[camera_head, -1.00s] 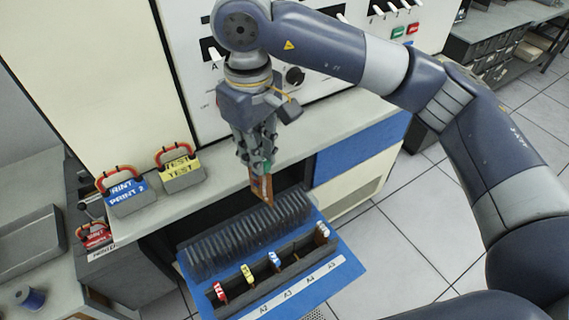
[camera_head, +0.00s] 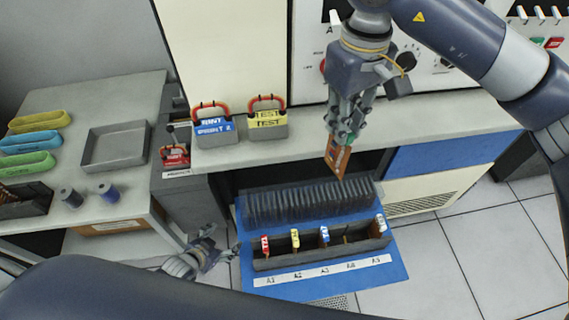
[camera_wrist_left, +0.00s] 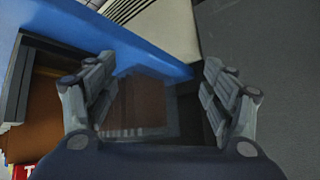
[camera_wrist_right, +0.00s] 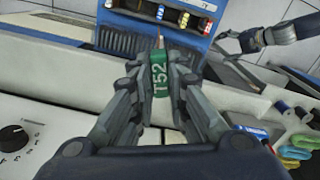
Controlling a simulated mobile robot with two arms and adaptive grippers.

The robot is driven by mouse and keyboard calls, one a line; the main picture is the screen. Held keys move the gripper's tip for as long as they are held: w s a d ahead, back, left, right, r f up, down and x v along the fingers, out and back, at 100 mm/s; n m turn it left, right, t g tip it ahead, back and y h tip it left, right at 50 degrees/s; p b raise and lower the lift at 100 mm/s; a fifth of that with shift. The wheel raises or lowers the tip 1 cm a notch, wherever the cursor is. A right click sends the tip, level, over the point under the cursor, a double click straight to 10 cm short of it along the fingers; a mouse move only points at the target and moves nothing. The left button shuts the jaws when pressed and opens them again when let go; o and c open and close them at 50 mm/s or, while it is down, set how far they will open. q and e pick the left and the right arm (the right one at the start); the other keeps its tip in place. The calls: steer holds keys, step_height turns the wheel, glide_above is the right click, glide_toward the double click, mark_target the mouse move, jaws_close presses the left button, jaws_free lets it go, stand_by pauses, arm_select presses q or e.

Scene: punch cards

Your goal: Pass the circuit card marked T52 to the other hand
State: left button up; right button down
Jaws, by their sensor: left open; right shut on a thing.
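The circuit card (camera_head: 338,156) is an orange-brown board hanging upright, tilted, above the rack of dark cards. Its green handle marked T52 (camera_wrist_right: 159,82) shows in the right wrist view. My right gripper (camera_head: 343,134) is shut on this green handle, with the board below the fingers. My left gripper (camera_head: 226,240) is low, left of the blue drawer, apart from the card. Its fingers are spread and empty in the left wrist view (camera_wrist_left: 158,75). The T52 card cannot be made out clearly in that view.
The blue drawer (camera_head: 395,273) holds a row of dark cards (camera_head: 310,202) and a slotted tray with several coloured-handled cards. Red-handled blocks (camera_head: 214,127) stand on the counter behind. A side table (camera_head: 75,108) at left bears a grey tray and spools.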

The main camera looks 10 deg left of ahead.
arm_select(q)
steer(key=w+d+r+m+t+h, duration=0.15)
steer(key=w+d+r, duration=0.25)
steer(key=r, duration=0.4)
steer(key=m+t+h, duration=0.1)
steer(key=m+h, duration=0.3)
steer(key=h, duration=0.7)
glide_toward(337, 151)
step_height(337, 151, up, 2)
steer(key=x, duration=1)
steer(key=shift+w+d, duration=0.25)
steer(key=shift+d, duration=0.05)
